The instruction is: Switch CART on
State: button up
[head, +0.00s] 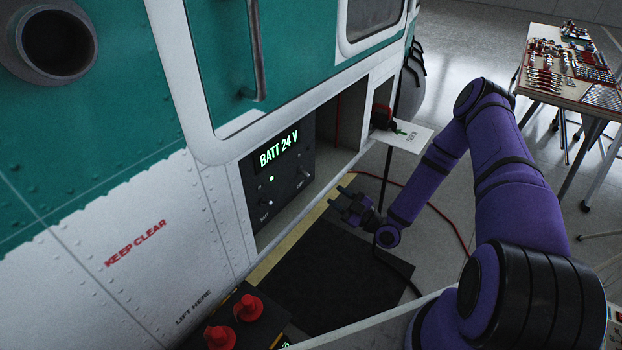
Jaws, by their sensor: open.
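A dark switch panel (285,190) sits in an open recess in the helicopter's side. Its green display (279,149) reads BATT 24 V. A small lamp (271,178) glows on the panel's left side, above the BATT label. A small switch (303,172) is at the panel's right, above a label that looks like CART; its lever position is too small to tell. My gripper (342,201) is open and empty. It is to the right of the panel, apart from it, with its fingers pointing toward the helicopter.
A white flap (403,136) sticks out from the recess beside a dark and red connector (382,117). Red knobs (248,308) stand on a box at the bottom. A red cable (440,211) crosses the floor. A loaded workbench (540,91) stands at the upper right.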

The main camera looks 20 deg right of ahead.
aim_at(305, 173)
jog(key=shift+t, duration=0.3)
jog(key=x, duration=1)
jog(key=shift+a, duration=0.25)
grip_shut()
